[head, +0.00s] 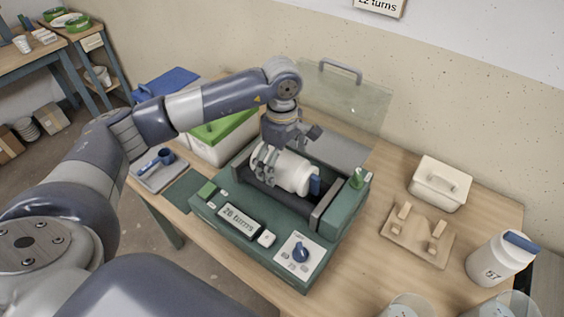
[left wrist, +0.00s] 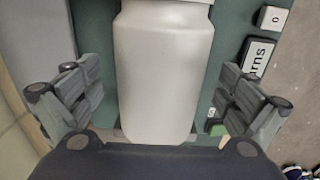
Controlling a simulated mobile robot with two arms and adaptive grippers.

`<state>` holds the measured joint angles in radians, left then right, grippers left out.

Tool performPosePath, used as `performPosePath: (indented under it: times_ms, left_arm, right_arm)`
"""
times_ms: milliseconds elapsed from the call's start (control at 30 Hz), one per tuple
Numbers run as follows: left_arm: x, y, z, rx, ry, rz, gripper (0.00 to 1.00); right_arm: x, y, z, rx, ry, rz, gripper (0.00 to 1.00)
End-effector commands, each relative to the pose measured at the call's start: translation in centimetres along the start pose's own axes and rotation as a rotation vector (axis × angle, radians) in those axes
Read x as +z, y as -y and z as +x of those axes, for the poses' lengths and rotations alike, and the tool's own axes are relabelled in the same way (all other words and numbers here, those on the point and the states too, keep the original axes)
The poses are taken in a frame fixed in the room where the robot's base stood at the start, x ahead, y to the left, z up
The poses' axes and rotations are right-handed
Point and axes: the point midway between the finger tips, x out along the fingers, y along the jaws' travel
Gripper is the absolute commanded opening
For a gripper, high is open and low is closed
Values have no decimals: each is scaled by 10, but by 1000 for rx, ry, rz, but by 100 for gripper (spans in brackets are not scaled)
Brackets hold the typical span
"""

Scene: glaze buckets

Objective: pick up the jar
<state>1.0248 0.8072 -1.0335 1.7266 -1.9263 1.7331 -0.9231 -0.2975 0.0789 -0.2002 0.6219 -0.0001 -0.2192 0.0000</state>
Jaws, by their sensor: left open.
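A white jar (head: 295,174) lies on its side in the trough of a green machine (head: 215,208), with a blue part at its right end. My left gripper (head: 280,155) is above the jar's left part, pointing down. In the left wrist view, the jar (left wrist: 165,75) lies between the two spread fingers of my left gripper (left wrist: 160,98), with a gap visible on each side. The gripper is open and holds nothing. A second white jar (head: 497,262) with a blue lid, marked 57, stands at the table's right. My right gripper is not in view.
The machine's clear cover (head: 345,95) stands raised behind it. A display (head: 240,218) and a blue knob (head: 300,252) are on its front. A tan rack (head: 418,236) and a lidded white box (head: 440,184) stand to the right. A green-lidded bin (head: 215,145) is close at the left.

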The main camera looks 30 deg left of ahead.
Motion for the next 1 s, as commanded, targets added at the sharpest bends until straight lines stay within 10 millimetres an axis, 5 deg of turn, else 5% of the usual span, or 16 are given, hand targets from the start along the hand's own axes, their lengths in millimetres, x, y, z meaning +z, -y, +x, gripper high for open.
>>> performPosePath:
  times_ms: [200, 433, 700, 1000]
  left_arm:
    - [0, 0, 22, -1, 0, -1, 98]
    - [0, 0, 24, 1, 0, 0, 98]
    - [0, 0, 23, 1, 0, -1, 37]
    - [0, -2, 20, 7, 2, -1, 35]
  right_arm:
    - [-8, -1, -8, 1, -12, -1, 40]
    - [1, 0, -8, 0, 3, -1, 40]
    - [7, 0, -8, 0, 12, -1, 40]
    - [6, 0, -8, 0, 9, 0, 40]
